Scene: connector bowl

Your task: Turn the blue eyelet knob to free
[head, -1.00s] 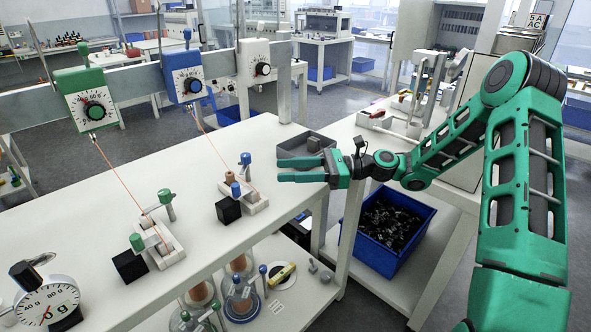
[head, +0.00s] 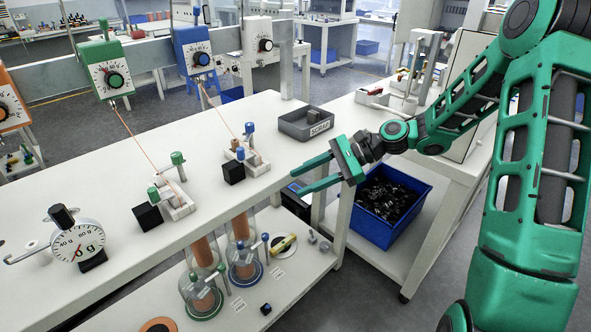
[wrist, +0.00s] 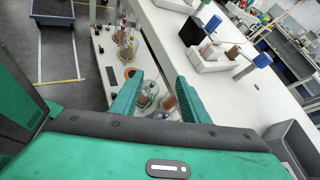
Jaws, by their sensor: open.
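The blue-marked fixture (head: 254,162) is a white block on the bench. It carries two blue knobs, one on an upright post (head: 250,128) and one lower at its near side (head: 240,153); I cannot tell which is the eyelet knob. A black cube (head: 234,173) sits at its front. A thin line runs up from it to the blue dial gauge (head: 194,52). In the wrist view, the blue knobs (wrist: 262,60) show at upper right. My gripper (head: 295,182) is open and empty, right of the fixture by the bench's front edge, touching neither knob.
A green-knobbed fixture (head: 174,200) stands to the left, with a white dial gauge (head: 79,243) beyond it. A grey scrap tray (head: 305,124) lies at the bench's right end. Glass jars (head: 201,292) stand on the lower shelf. A blue bin (head: 388,212) is below my arm.

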